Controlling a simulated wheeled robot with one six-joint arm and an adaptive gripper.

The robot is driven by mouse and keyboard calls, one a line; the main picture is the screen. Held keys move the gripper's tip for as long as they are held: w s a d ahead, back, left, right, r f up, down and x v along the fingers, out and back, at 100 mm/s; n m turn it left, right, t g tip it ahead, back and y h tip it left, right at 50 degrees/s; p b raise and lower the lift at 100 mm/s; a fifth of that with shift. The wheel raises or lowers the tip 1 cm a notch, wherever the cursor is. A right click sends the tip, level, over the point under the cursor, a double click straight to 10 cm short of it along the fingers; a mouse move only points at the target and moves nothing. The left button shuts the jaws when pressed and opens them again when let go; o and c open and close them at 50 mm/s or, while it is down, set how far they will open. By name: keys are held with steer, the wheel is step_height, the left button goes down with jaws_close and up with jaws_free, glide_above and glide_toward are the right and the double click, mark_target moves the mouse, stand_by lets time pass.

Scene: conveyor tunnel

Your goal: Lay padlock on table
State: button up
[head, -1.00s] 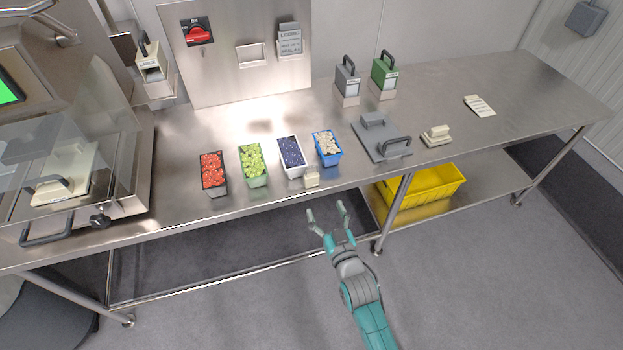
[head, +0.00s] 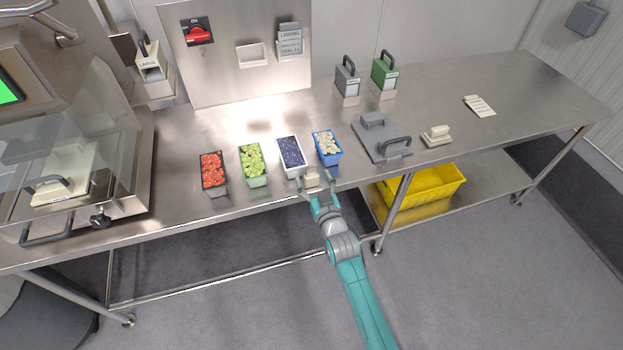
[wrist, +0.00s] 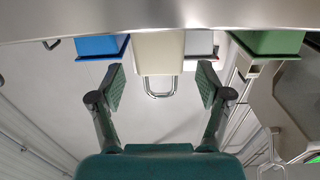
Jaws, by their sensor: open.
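The padlock (head: 312,179) is a small cream block near the table's front edge, in front of the punnets. In the wrist view the cream padlock (wrist: 158,52) shows its metal shackle pointing toward me. My gripper (head: 318,182) is open at the table's front edge, with one finger on each side of the padlock. In the wrist view my gripper (wrist: 162,84) has clear gaps between its fingers and the padlock, and the shackle lies between the fingertips. The steel table (head: 260,195) runs across the view.
Red (head: 212,170), green (head: 252,164), blueberry (head: 291,155) and blue (head: 327,147) punnets stand behind the padlock. A grey plate with handles (head: 370,148) and a cream block (head: 437,137) lie to the right. A yellow crate (head: 430,185) is underneath. The table's right part is mostly clear.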

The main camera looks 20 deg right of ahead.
steer(key=shift+w, duration=0.95)
